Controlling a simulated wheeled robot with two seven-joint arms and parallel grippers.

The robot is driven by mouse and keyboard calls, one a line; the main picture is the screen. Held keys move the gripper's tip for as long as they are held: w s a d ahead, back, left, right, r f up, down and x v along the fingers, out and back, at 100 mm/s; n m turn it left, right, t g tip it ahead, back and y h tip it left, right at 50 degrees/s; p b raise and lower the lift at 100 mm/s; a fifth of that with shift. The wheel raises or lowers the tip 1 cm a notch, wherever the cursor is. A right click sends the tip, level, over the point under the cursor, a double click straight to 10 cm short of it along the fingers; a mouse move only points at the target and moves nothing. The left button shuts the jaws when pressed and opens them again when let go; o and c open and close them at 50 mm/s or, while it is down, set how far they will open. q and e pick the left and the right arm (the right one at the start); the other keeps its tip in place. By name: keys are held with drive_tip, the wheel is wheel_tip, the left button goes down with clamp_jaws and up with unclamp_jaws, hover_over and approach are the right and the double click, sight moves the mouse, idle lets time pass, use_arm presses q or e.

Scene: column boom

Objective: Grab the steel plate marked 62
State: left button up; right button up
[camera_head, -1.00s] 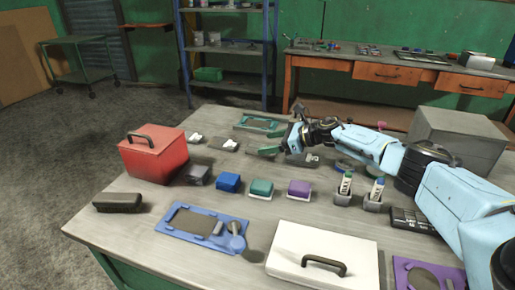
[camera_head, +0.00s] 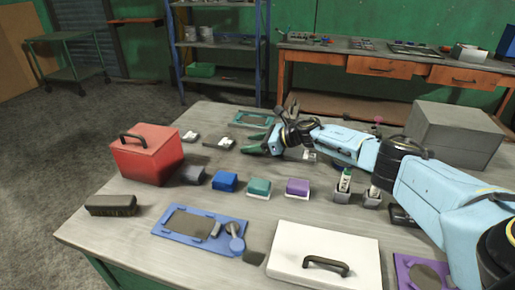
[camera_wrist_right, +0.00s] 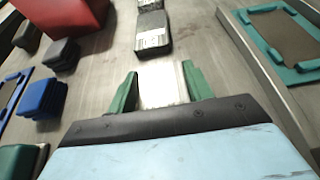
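Several small dark plates with pale labels lie in a row across the table; two are clear in the head view, a far left one (camera_head: 190,136) and one nearer my gripper (camera_head: 218,142). No number is legible, so I cannot tell which is 62. My right gripper (camera_head: 252,143) is low over this row, green fingers apart and pointing left. In the right wrist view a bright metal surface (camera_wrist_right: 160,84) shows between the open fingers (camera_wrist_right: 160,92); a firm grip on it is not evident. Ahead lies a dark labelled plate (camera_wrist_right: 153,32). My left gripper is out of view.
A red box (camera_head: 147,158) stands at the left and a grey box (camera_head: 455,135) at the back right. Blue (camera_head: 225,181), teal (camera_head: 259,188) and purple (camera_head: 298,187) blocks sit in front of my right arm. A teal frame (camera_head: 254,118) lies behind the gripper.

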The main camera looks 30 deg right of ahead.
drive_tip(key=c, duration=0.7)
drive_tip(key=shift+r, duration=0.15)
drive_tip(key=shift+r, duration=0.1)
